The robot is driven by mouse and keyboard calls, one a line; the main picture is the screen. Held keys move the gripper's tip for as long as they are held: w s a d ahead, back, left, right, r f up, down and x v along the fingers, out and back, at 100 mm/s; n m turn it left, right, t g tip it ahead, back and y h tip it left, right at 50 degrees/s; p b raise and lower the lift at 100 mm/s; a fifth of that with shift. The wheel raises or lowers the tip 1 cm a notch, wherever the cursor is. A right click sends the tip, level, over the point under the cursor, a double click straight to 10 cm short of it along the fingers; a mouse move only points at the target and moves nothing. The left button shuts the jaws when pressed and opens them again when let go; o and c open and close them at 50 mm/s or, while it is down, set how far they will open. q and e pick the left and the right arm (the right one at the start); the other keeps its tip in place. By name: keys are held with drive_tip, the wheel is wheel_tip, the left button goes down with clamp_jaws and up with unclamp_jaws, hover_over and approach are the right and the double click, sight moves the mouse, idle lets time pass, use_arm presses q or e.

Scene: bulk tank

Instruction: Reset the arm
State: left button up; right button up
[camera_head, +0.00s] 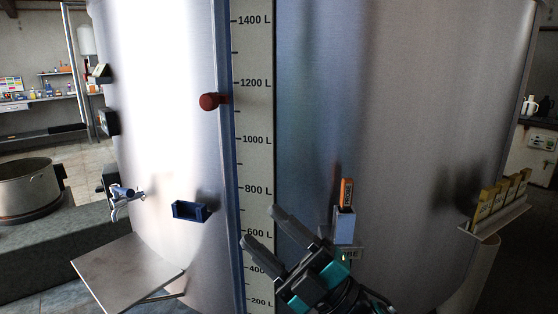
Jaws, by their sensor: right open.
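My right gripper (258,224) is in front of the large steel tank (400,90), over the lower part of the volume scale (254,160). Its two fingers are spread apart with nothing between them. It hides part of the scale between the 600 and 200 litre marks. My left gripper does not show in this view.
A blue holder with an orange-topped item (346,193) is on the tank just right of my gripper. Several yellow tags (497,197) stand on a ledge at right. A red knob (209,101), an empty blue bracket (188,211), a tap (124,193) and a metal shelf (125,272) are at left.

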drive_tip(key=d+f+m+t+h, duration=0.3)
drive_tip(key=d+f+m+h, duration=0.2)
drive_tip(key=f+m+h, duration=0.4)
drive_tip(key=d+f+m+t+h, duration=0.4)
drive_tip(key=d+f+m+h, duration=0.15)
drive_tip(key=f+m, duration=0.45)
drive_tip(key=s+d+f+m+g+h, duration=0.2)
drive_tip(key=s+d+f+g+h, duration=0.1)
drive_tip(key=s+f, duration=0.4)
drive_tip(key=s+d+f+m+g+h, duration=0.3)
drive_tip(key=s+d+f, duration=0.2)
drive_tip(key=f, duration=0.5)
drive_tip(key=shift+s+d+f+g, duration=0.15)
drive_tip(key=shift+s+f+g, duration=0.25)
drive_tip(key=shift+s, duration=0.65)
drive_tip(key=shift+c, duration=0.4)
